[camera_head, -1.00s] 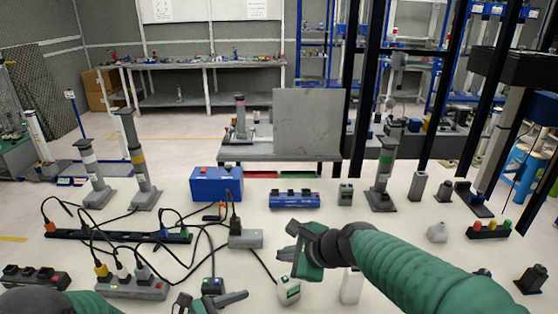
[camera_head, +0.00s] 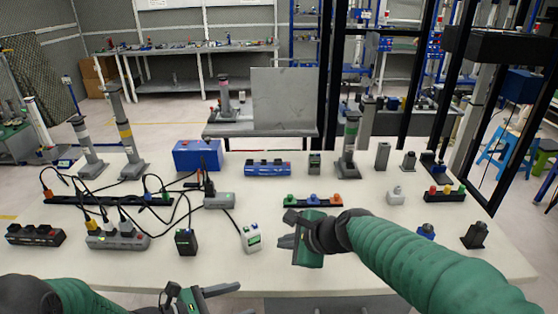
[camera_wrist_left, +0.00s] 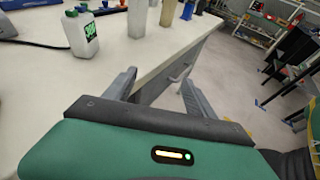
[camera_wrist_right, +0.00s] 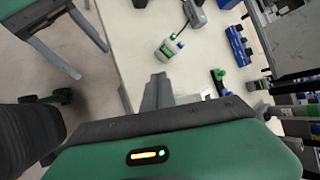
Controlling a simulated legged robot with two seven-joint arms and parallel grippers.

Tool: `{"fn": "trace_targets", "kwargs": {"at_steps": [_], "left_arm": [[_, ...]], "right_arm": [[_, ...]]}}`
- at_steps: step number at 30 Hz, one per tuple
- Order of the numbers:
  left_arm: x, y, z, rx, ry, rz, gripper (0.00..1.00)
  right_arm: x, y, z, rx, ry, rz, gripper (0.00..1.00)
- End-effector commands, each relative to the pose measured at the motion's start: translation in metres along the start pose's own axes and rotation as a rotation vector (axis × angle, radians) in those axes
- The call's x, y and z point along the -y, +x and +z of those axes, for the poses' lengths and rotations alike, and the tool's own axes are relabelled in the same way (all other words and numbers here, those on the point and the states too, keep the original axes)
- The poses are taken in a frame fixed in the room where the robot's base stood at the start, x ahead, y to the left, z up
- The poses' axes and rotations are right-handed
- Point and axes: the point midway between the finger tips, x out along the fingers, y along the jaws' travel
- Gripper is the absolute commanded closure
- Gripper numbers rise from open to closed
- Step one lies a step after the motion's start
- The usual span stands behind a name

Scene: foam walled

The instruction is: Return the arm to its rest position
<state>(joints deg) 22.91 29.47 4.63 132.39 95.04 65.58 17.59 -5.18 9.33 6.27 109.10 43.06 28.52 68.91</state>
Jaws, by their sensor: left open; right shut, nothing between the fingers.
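My right arm (camera_head: 420,262) comes in from the right in the head view and reaches over the front part of the white table. Its gripper (camera_head: 284,241) is shut and empty, just right of a white bottle with a green label (camera_head: 251,238). In the right wrist view the shut fingers (camera_wrist_right: 157,92) show over the table edge. My left gripper (camera_head: 222,290) is low at the table's front edge in the head view. In the left wrist view its fingers (camera_wrist_left: 155,85) are spread with nothing between them, beside the table edge.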

Motion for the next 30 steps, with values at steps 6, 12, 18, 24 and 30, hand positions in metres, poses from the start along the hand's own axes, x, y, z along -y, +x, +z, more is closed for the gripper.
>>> {"fn": "trace_targets", "kwargs": {"at_steps": [6,12,18,24,30], "left_arm": [[0.048,0.000,-0.018,-0.146,0.182,-0.169,0.36],[0.098,-0.016,-0.049,-0.333,0.462,-0.384,0.36],[0.119,-0.059,-0.090,-0.544,0.876,-0.642,0.36],[0.098,-0.105,-0.112,-0.728,1.420,-0.896,0.36],[0.061,-0.120,-0.097,-0.825,1.955,-1.078,0.36]], "right_arm": [[-0.027,-0.002,-0.035,-0.074,-0.188,0.051,1.00],[-0.066,-0.010,-0.082,-0.151,-0.449,0.140,1.00],[-0.120,-0.022,-0.131,-0.210,-0.805,0.292,1.00],[-0.184,-0.042,-0.178,-0.198,-1.218,0.495,1.00],[-0.241,-0.065,-0.211,-0.107,-1.576,0.674,1.00]]}}
